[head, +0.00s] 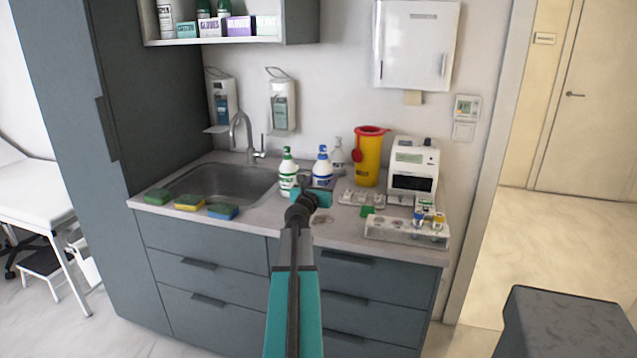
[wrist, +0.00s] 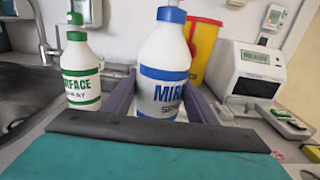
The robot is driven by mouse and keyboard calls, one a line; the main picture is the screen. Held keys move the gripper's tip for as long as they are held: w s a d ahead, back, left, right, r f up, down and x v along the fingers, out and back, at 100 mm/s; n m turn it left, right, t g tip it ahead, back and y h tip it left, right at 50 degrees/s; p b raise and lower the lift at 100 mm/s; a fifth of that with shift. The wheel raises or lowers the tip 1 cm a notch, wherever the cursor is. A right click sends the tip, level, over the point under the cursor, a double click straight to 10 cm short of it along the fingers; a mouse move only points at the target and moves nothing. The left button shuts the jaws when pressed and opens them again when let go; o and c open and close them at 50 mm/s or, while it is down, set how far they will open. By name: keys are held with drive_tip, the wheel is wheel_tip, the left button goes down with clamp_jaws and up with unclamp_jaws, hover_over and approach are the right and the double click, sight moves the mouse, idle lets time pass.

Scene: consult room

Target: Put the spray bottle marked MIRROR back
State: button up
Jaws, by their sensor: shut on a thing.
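The white spray bottle with the blue label marked MIRROR (wrist: 164,62) stands upright at the middle of the wrist view. In the head view the blue-capped bottle (head: 322,166) is above the rear of the counter. My gripper (wrist: 160,92) is shut on it, one finger on each side of its body. In the head view my gripper (head: 318,192) hides the bottle's lower part, so I cannot tell whether its base touches the counter. A similar bottle with a green label, marked SURFACE SPRAY (wrist: 80,72), stands just left of it; it also shows in the head view (head: 288,172).
The sink (head: 222,182) is left, with several sponges (head: 190,202) along its front. A yellow bin (head: 369,160), a white device (head: 413,168) and a clear rack (head: 405,232) are right. A wall shelf (head: 215,40) holds bottles and boxes. The counter's front middle is mostly clear.

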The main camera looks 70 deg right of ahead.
drive_tip(key=w+d, duration=0.4)
drive_tip(key=d, duration=0.3)
drive_tip(key=shift+d+f+p, duration=0.25)
drive_tip(key=shift+f+p, duration=0.05)
drive_tip(key=shift+f, duration=0.05)
drive_tip(key=shift+w+d+f, duration=0.1)
drive_tip(key=shift+d+f, duration=0.1)
drive_tip(key=shift+f, duration=0.7)
drive_tip(key=shift+w+d+f, duration=0.1)
drive_tip(key=shift+d+f, duration=0.05)
drive_tip(key=shift+f, duration=0.75)
drive_tip(key=shift+f+b, duration=0.1)
drive_tip(key=shift+b, duration=0.2)
drive_tip(key=o, duration=1.6)
drive_tip(key=shift+o, duration=0.2)
drive_tip(key=shift+s+a+b, duration=0.2)
drive_tip(key=shift+a+b, duration=0.15)
drive_tip(key=shift+a, duration=2.15)
drive_tip(key=shift+s+a+b, duration=0.15)
drive_tip(key=shift+a+b, duration=0.15)
drive_tip(key=shift+a, duration=3.2)
